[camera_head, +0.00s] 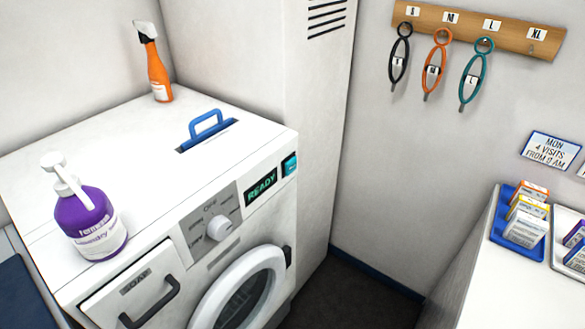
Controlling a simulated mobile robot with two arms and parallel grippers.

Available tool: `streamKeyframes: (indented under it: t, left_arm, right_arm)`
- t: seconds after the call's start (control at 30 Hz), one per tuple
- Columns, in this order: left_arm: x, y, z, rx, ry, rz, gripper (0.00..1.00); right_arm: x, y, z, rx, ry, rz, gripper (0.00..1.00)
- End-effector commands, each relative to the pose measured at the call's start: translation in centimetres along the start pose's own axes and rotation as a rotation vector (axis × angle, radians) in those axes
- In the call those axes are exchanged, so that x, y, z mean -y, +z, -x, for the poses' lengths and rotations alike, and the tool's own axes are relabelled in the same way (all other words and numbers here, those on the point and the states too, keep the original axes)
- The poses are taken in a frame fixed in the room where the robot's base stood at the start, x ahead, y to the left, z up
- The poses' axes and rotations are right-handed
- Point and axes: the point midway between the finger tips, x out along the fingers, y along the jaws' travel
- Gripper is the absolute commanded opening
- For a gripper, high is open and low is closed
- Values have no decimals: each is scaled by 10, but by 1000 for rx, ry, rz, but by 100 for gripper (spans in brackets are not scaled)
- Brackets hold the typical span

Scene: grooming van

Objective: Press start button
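A white washing machine (150,145) stands at the left, with its control panel on the front face. A small teal button (290,165) sits at the right end of the panel; I cannot read any label on it. Beside it, a dark display (261,188) reads READY in green. A white dial (219,228) is on the grey part of the panel, left of the display. The round door (240,290) below looks shut, and its lower part is cut off by the frame. Neither of my grippers is in view.
A purple pump bottle (92,225) and an orange spray bottle (156,72) stand on the machine top, near a blue handle (206,124). A white counter (510,290) with a blue tray (497,226) of boxes is at right. Dark floor (352,290) lies between.

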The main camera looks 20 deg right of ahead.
Motion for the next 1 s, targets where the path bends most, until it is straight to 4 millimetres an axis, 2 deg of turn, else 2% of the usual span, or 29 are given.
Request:
streamKeyframes:
  t: [0.03,0.07,1.0]
  left_arm:
    - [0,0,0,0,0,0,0]
    - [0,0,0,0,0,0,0]
    - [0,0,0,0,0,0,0]
  right_arm:
    - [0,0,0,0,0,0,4]
    - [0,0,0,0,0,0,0]
    - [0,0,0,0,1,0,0]
